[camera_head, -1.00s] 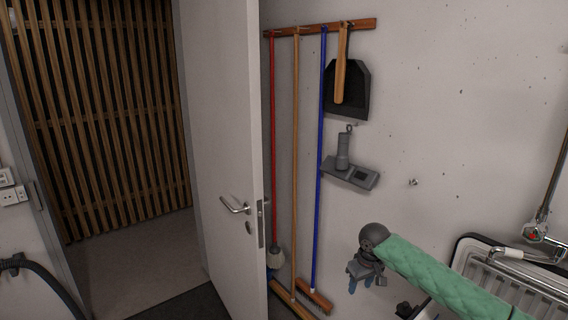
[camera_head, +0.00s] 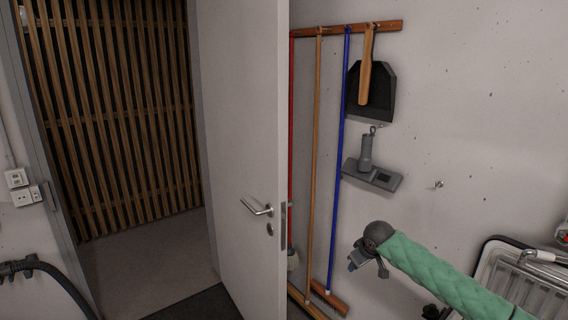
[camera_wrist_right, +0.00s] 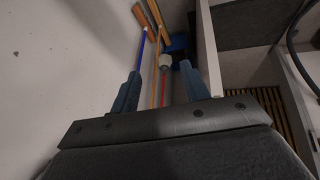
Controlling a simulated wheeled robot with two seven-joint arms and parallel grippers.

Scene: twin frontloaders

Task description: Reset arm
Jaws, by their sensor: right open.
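My right arm, in a green quilted sleeve, comes in from the lower right of the head view. Its gripper (camera_head: 358,259) is in front of the bare white wall, to the right of the hanging brooms. In the right wrist view the two blue fingers of this gripper (camera_wrist_right: 160,90) stand wide apart with nothing between them. Brooms show beyond them. My left gripper is in neither view.
A white door (camera_head: 240,150) stands open beside a wooden slat wall (camera_head: 115,120).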

